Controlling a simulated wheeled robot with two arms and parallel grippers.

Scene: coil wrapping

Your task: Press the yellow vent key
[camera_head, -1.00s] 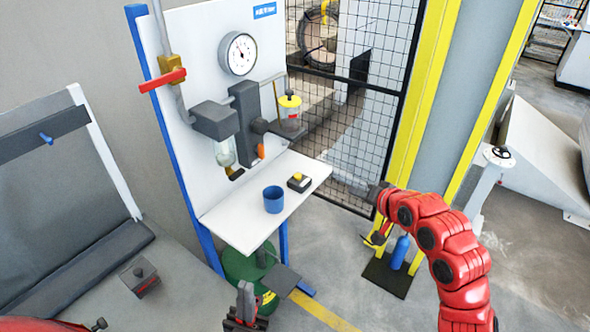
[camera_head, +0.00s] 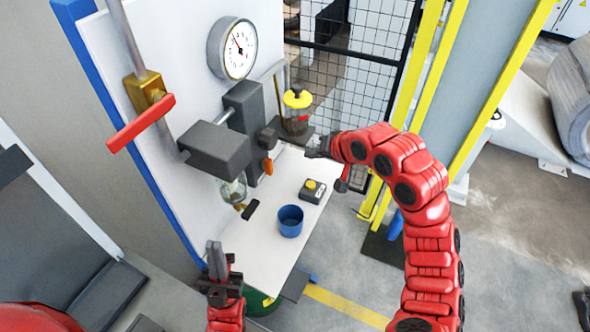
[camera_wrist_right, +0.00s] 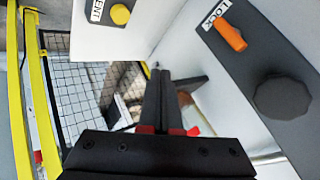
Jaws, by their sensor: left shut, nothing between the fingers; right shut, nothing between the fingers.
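A small dark box with a yellow button (camera_head: 311,185) sits on the white shelf, right of the blue cup. In the right wrist view a yellow round key (camera_wrist_right: 120,14) shows at the top edge beside a partly cut-off label ending in "ENT". My right gripper (camera_head: 300,149) is shut and empty, above and behind the box, close to the dark fixture on the board. Its black fingers (camera_wrist_right: 156,72) point ahead, below the yellow key in the wrist picture and apart from it. My left gripper (camera_head: 216,250) is shut and empty at the shelf's left front edge.
A blue cup (camera_head: 290,220) stands on the shelf (camera_head: 255,265). An orange lever (camera_wrist_right: 230,35) sits by a "LOCK" label on a dark panel. A yellow-lidded jar (camera_head: 297,108), pressure gauge (camera_head: 235,48) and red valve handle (camera_head: 141,123) are nearby. A mesh fence stands behind.

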